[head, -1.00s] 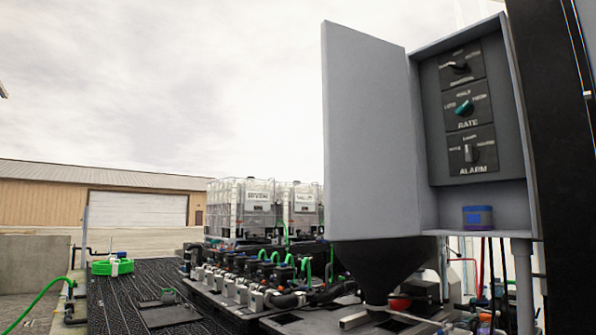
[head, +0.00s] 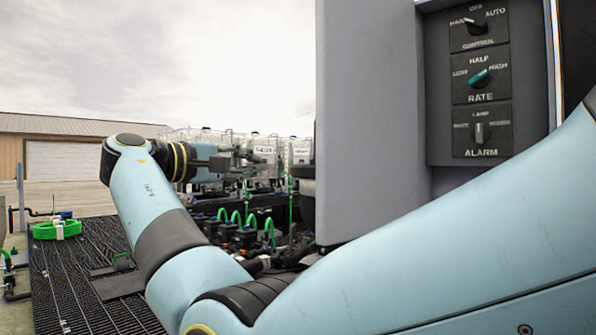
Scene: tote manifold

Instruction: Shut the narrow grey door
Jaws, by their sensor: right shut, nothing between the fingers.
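The narrow grey door (head: 365,110) stands open at the left side of the grey control box (head: 440,165), and the inside of the box shows. My right arm comes in from the right, passes in front of the door's lower part and bends back at the left. My right gripper (head: 258,156) is shut and empty. It points right, to the left of the door's free edge, with a gap between them in the picture. My left gripper is not in view.
Inside the box are three dark switch plates, with the RATE knob (head: 479,78) in the middle. Behind my gripper are caged white tanks (head: 298,150) and pipework with green hoses (head: 270,230).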

